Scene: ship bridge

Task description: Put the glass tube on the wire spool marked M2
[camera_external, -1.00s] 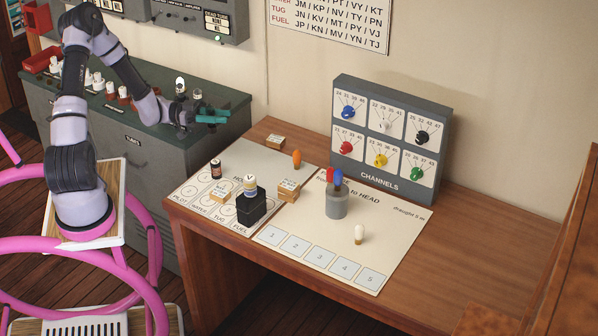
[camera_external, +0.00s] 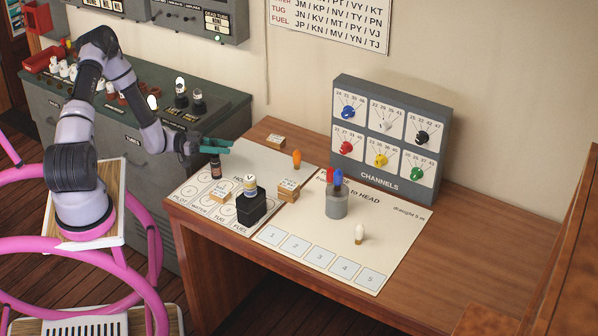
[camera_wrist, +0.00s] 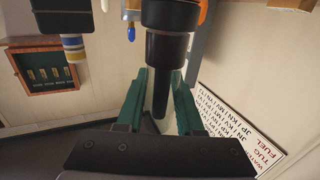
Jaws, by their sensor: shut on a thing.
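My gripper (camera_external: 216,146) has green fingers and is shut on the top of a dark cylinder with a pale reddish band (camera_external: 215,170), over the left part of the desk. In the wrist view my gripper (camera_wrist: 160,95) has the dark cylinder (camera_wrist: 166,45) between its fingers, wide at one end and narrower at the held end. I cannot tell whether it stands on the sheet or is just lifted. White-topped tubes on dark bases (camera_external: 181,92) stand on the cabinet; another white top (camera_external: 152,102) shows beside my arm. No M2 mark is readable, so I cannot tell which spool carries it.
A black block (camera_external: 251,210) holds a pale cylinder marked V (camera_external: 250,186). Nearby are small tags (camera_external: 289,189), an orange capsule (camera_external: 297,159), a grey cup with red and blue pieces (camera_external: 337,206) and a small white bulb (camera_external: 359,234). The CHANNELS panel (camera_external: 395,182) stands behind. The desk's right side is clear.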

